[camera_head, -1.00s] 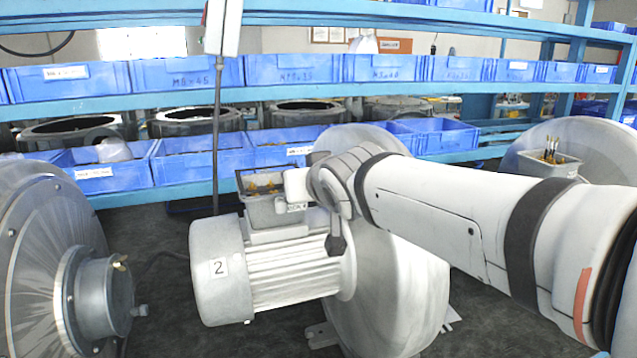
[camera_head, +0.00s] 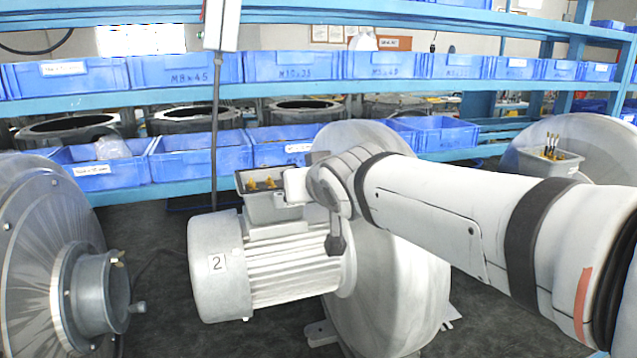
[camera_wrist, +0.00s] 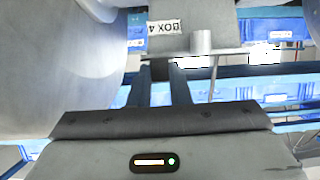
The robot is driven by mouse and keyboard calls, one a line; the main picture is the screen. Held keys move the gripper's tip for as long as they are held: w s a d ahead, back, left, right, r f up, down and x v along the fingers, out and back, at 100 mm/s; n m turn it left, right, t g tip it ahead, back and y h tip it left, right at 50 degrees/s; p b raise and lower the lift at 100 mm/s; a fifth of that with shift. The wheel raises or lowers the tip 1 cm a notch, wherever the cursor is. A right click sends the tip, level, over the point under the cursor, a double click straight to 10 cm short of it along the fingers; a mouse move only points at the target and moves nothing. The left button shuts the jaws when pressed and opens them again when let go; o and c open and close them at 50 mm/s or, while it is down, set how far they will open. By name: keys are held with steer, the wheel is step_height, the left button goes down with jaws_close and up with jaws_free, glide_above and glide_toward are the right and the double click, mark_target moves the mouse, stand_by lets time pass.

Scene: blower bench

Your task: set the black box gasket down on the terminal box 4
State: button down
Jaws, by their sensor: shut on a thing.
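The grey terminal box (camera_head: 272,208) sits on top of the motor marked 2, with its top open and yellow terminals showing inside. In the wrist view the grey box (camera_wrist: 190,45) has a label reading BOX 4. My gripper (camera_wrist: 160,70) has its two dark fingers close together just below that label, shut on a small dark piece that I take for the black box gasket. Most of the gasket is hidden. In the head view the wrist end of my arm is right beside the box, and my fingers cannot be made out.
The motor (camera_head: 285,270) and its large round blower housing (camera_head: 390,285) stand below my arm. Another blower (camera_head: 50,260) is at the left and one more (camera_head: 590,145) at the right, with an open box. Blue shelves with blue bins (camera_head: 200,155) run behind.

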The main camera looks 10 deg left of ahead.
steer(key=shift+f, duration=0.1)
steer(key=c, duration=1.3)
jaws_free()
steer(key=b+v, duration=0.1)
steer(key=v, duration=0.7)
steer(key=shift+a, duration=0.1)
